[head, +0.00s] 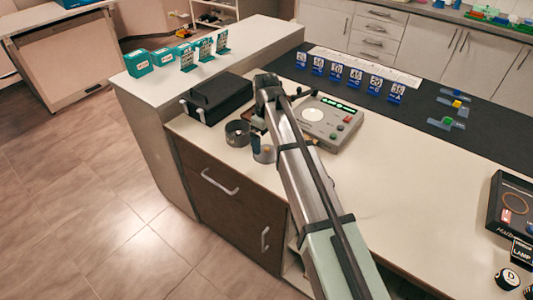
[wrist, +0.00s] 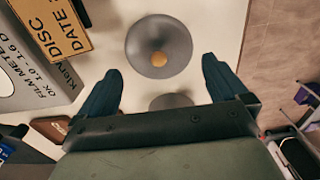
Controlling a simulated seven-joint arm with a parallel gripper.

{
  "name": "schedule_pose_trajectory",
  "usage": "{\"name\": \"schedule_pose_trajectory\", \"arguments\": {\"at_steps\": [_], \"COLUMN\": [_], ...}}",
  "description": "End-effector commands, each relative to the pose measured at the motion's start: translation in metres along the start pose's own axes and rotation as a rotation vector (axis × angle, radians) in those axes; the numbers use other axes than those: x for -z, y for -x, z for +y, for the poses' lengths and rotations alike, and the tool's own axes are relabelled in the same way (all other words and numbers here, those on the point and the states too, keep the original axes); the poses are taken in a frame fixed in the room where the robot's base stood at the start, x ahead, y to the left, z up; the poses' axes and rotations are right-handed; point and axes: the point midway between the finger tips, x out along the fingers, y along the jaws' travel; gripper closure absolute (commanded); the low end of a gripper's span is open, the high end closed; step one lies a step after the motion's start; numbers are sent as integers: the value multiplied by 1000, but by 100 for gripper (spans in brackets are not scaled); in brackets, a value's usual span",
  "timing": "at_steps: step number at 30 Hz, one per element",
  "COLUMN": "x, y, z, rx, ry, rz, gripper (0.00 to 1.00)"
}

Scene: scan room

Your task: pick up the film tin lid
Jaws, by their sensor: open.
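In the wrist view a round grey metal piece (wrist: 138,48) with a small orange-gold spot at its centre lies ahead of my fingertips. A second, plainer grey round piece (wrist: 170,101) shows partly between my fingers, its lower edge hidden by the gripper body. I cannot tell for sure which is the film tin lid. In the head view a dark round tin (head: 237,134) and a grey round piece (head: 266,156) stand close together on the counter, the latter partly hidden by my arm. My gripper (wrist: 162,68) is open and empty above them.
A film meter (head: 325,122) stands right of my gripper; its yellow label (wrist: 52,28) shows at left in the wrist view. A black box (head: 217,97) is behind the tins. The counter's front edge is close by. Blue number cards (head: 348,76) stand farther back.

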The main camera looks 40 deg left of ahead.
Motion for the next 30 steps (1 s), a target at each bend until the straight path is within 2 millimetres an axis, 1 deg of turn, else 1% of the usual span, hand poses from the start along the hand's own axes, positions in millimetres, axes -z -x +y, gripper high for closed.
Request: {"name": "schedule_pose_trajectory", "arguments": {"at_steps": [9,12,18,30], "x": [-1,-1,0,0], "y": [-39,-44,-44,-44], "z": [1,1,2,2], "rx": [0,-1,-1,-1], "ry": [-1,-1,-1,-1], "rz": [-1,-1,0,-1], "gripper": [0,0,0,38]}}
